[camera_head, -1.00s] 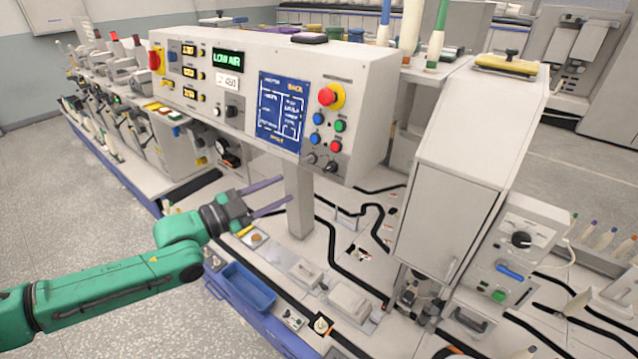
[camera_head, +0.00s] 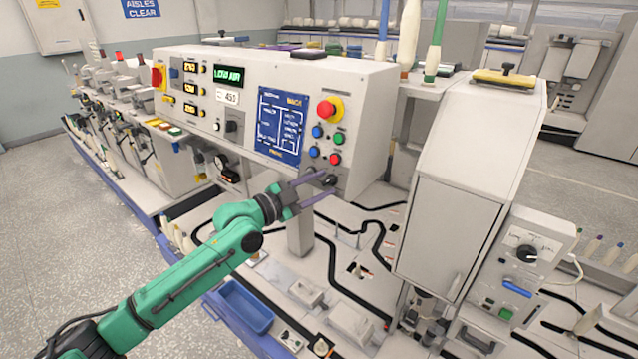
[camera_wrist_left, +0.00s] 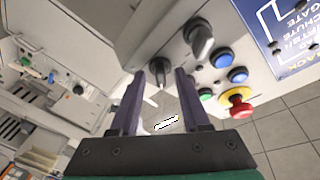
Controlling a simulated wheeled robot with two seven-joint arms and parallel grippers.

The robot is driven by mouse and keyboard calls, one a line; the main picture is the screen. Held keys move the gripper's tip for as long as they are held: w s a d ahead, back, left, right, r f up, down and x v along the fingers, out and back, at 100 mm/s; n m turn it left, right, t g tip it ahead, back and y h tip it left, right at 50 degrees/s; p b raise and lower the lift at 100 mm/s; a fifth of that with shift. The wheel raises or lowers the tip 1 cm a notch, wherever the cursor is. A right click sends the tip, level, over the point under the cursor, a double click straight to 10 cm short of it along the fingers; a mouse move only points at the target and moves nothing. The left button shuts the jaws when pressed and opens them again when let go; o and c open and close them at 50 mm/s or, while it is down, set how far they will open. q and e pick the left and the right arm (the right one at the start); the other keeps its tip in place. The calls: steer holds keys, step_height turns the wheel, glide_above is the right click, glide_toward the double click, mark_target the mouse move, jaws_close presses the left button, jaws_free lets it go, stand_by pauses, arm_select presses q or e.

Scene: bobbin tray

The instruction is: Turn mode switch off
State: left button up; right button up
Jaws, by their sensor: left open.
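Two dark rotary knobs sit at the lower right of the control panel; their labels are not readable, so I cannot tell which is the mode switch. The right knob (camera_head: 330,180) is by my left gripper (camera_head: 319,184), which is open with its purple fingers reaching toward it. In the left wrist view, one knob (camera_wrist_left: 159,77) shows just ahead of the fingertips, near the left finger. The other, larger-looking knob (camera_wrist_left: 199,38) lies beyond and to the right. I cannot tell whether the fingers touch a knob. My right gripper is not in view.
Above the knobs are blue, green and red buttons and a red emergency stop (camera_head: 327,109) on yellow. A white hooded cabinet (camera_head: 455,220) stands to the right. A blue bin (camera_head: 246,306) lies below my arm.

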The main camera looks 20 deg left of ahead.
arm_select(q)
steer(key=shift+a, duration=0.1)
jaws_close()
steer(key=n+p, duration=0.2)
steer(key=shift+s+r+n+t+y, duration=0.1)
steer(key=shift+n+t+y, duration=0.2)
steer(key=shift+n+t, duration=0.1)
steer(key=n+t+y+p, duration=0.1)
steer(key=n+p, duration=0.2)
steer(key=n, duration=0.1)
steer(key=shift+d+p, duration=0.2)
steer(key=shift+p, duration=0.15)
steer(key=n+y+p, duration=0.1)
steer(key=n+p, duration=0.1)
steer(key=n, duration=0.1)
steer(key=shift+s+d+t, duration=0.1)
steer(key=shift+t, duration=0.3)
steer(key=shift+f+n+y+p, duration=0.25)
steer(key=shift+n+p, duration=0.25)
steer(key=shift+n, duration=0.3)
